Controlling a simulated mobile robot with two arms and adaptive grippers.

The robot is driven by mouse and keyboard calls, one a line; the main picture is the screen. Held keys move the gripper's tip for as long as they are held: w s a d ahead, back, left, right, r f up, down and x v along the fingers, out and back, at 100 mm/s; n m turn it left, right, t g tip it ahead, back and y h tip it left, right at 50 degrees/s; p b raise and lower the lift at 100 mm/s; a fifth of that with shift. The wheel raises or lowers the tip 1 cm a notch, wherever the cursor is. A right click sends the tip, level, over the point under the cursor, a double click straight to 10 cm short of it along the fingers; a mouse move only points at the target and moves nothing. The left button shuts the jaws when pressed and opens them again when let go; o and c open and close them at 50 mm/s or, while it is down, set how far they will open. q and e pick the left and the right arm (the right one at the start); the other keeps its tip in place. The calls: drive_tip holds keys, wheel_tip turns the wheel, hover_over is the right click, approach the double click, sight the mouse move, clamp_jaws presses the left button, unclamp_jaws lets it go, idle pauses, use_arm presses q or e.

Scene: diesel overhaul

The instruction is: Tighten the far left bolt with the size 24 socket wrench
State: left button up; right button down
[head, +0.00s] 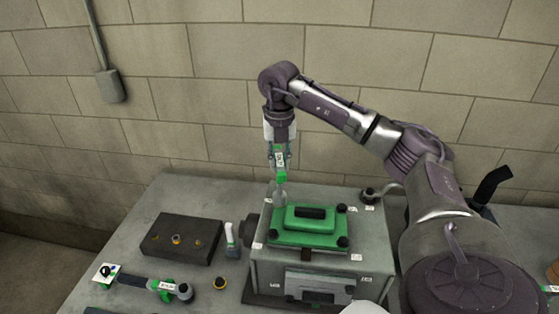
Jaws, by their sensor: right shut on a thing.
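My right gripper (280,157) points down over the grey engine block (262,275). It is shut on an upright socket wrench (281,177) with a green band and a small white label, too small to read. The wrench's grey lower end is at the far left corner of the green cover (300,238) on the block. The far left bolt is hidden behind the wrench end; I cannot tell whether they touch. Dark bolts show at the cover's far right (340,208), near right (343,242) and near left (272,237). My left gripper is out of view.
Left of the block, a dark holder (165,236) with several brass-coloured pieces lies on the grey table (150,205). A brick wall stands behind.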

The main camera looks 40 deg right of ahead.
drive_tip(key=shift+r, duration=0.8)
drive_tip(key=n, duration=2.5)
drive_tip(key=shift+d+n, duration=0.1)
drive_tip(key=shift+n, duration=0.2)
drive_tip(key=n, duration=0.4)
drive_tip(key=shift+w, duration=0.1)
drive_tip(key=n, duration=0.3)
drive_tip(key=shift+n, duration=0.4)
